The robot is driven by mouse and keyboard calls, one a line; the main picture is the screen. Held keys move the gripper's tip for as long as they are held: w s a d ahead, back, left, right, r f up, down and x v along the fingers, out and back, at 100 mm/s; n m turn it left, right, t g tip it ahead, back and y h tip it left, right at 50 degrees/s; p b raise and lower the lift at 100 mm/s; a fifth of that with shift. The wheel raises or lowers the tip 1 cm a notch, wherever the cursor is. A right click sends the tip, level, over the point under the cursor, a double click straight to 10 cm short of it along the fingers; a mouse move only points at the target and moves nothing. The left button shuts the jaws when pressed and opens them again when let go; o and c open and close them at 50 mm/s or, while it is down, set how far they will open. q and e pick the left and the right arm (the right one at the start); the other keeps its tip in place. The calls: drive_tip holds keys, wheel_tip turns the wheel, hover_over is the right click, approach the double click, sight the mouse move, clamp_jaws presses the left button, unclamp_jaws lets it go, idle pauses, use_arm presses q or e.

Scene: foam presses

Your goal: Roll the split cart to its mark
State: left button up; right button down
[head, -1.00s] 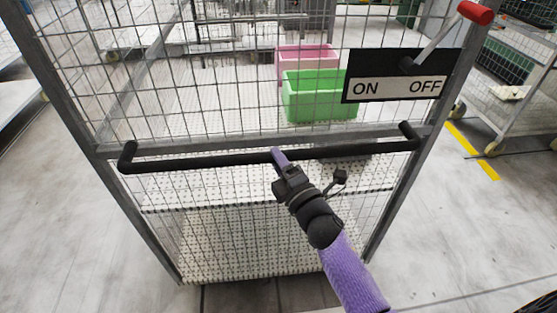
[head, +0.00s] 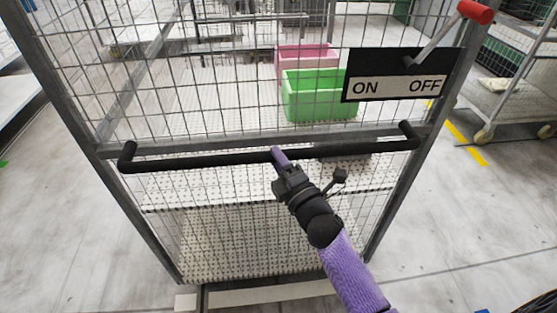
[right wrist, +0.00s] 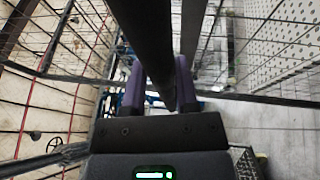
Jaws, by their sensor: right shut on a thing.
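The cart (head: 105,153) is a tall grey wire-mesh cage that fills the middle of the head view. Its black push bar (head: 215,158) runs across the near side. My right gripper (head: 279,156) is shut on the push bar near its middle; in the right wrist view the bar (right wrist: 150,40) passes between the purple fingers (right wrist: 160,85). An ON/OFF plate (head: 395,88) with a red-tipped lever (head: 474,12) sits at the cart's upper right, the lever leaning toward OFF. No floor mark can be told for certain as the cart's. My left gripper is out of view.
A green bin (head: 318,98) and a pink bin (head: 305,57) show through the mesh. Another wheeled mesh cart (head: 510,100) stands at the right, near a yellow floor line (head: 468,145). Pale floor lies open on both sides.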

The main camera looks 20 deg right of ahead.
drive_tip(key=shift+r, duration=0.35)
drive_tip(key=shift+c, duration=1.8)
unclamp_jaws()
drive_tip(key=shift+s, duration=0.1)
drive_tip(key=shift+f, duration=0.15)
drive_tip(key=v, duration=0.9)
drive_tip(key=shift+s, duration=0.4)
drive_tip(key=shift+f, duration=0.15)
